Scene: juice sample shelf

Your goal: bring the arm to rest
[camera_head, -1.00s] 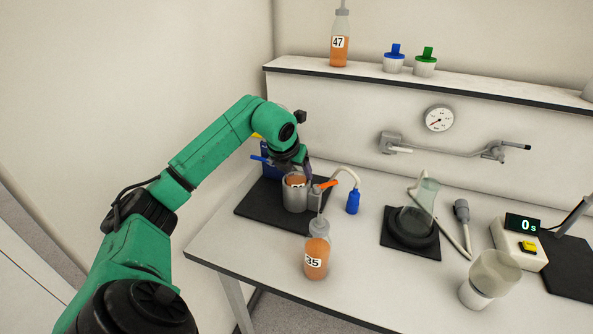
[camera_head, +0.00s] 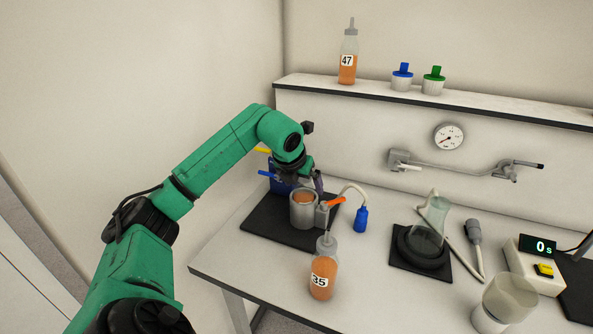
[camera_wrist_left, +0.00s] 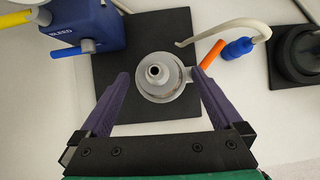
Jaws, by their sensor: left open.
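My left arm reaches in from the left, and its gripper (camera_head: 314,183) is low over the back of the grey metal cup (camera_head: 303,213). In the left wrist view the purple fingers of the gripper (camera_wrist_left: 160,75) are open and spread to either side of a round grey piece with a dark centre hole (camera_wrist_left: 154,72). Nothing is held between the fingers. In the head view the cup shows orange-brown inside and an orange lever at its right. The cup stands on a black mat (camera_head: 262,224). My right gripper is not seen.
A blue pump box (camera_wrist_left: 85,25) stands behind the cup. Bottle 35 (camera_head: 322,281) stands in front of the mat. A flask (camera_head: 432,220), timer (camera_head: 540,268) and clear-topped cup (camera_head: 490,318) are to the right. Bottle 47 (camera_head: 347,66) stands on the shelf.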

